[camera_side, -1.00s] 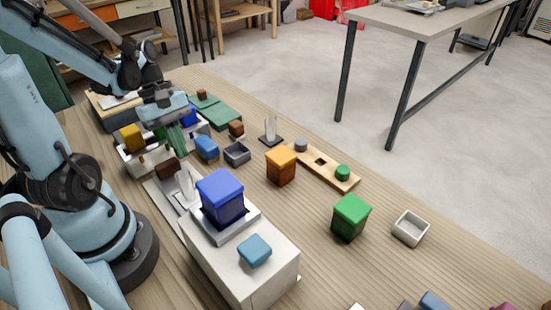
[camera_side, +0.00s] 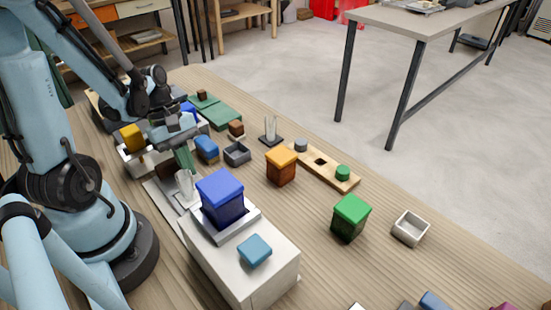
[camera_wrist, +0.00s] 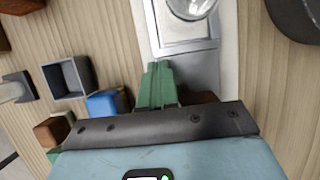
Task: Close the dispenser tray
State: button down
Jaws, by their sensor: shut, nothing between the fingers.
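The dispenser is a white box (camera_side: 235,268) with a blue lidded bin (camera_side: 222,198) set in its top. The pale grey tray (camera_side: 160,193) reaches out from the box's far side. A clear glass piece (camera_side: 185,186) stands in the tray, and the wrist view shows its round glass rim (camera_wrist: 192,6). My gripper (camera_side: 184,160) has green fingers, shut and empty, at the tray's far end. In the wrist view the fingertips (camera_wrist: 157,68) lie beside the tray's end (camera_wrist: 192,72); contact cannot be told. A brown block (camera_wrist: 200,97) is partly hidden by my gripper.
A blue block (camera_side: 206,149) and an open grey box (camera_side: 237,154) stand right of my gripper. A yellow block (camera_side: 131,136) stands left. Orange (camera_side: 281,166) and green (camera_side: 350,217) bins are farther right. A light blue block (camera_side: 254,250) lies on the dispenser.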

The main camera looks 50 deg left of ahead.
jog(key=d, duration=1.1)
jog(key=shift+d, duration=0.4)
jog(key=shift+a+r, duration=0.1)
jog(key=shift+r, duration=0.05)
jog(key=shift+v, duration=4.8)
notch_tip(320, 180, up, 2)
send_over(171, 160)
jog(key=a, duration=0.1)
jog(key=x, duration=0.9)
jog(key=shift+s, duration=0.4)
jog(key=shift+d+f, duration=0.3)
jog(key=shift+d, duration=1.85)
